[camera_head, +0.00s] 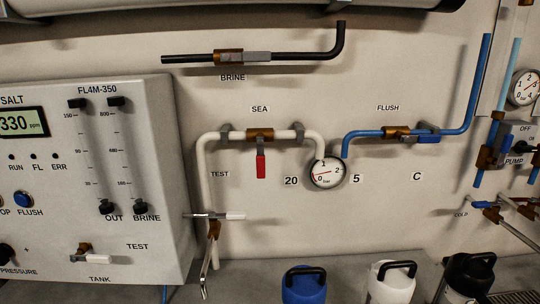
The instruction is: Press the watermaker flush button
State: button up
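The watermaker panel (150,200) is a pale box on the wall at the left, cut off by the picture's left edge. Its flush button (22,199) is a round blue button low on the panel's left side, with the word FLUSH under it. Another button beside it is mostly cut off at the left edge. The display (20,123) above reads 330 ppm. Small RUN, FL and ERR lamps sit between display and buttons and look dark. My gripper is not in view, and nothing covers the flush button.
A knob and a white-handled tank valve (92,257) stick out below the button. Two flow tubes stand on the panel. Right of it are a red-handled sea valve (261,160), a gauge (326,172) and blue flush pipe (465,120). Blue (304,285), white and black jugs stand below.

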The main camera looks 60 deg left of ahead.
aim_at(21, 199)
jog(key=u, duration=3)
jog(key=k, duration=0.45)
jog(key=u, duration=0.05)
jog(key=i, duration=0.45)
jog(key=z, duration=0.1)
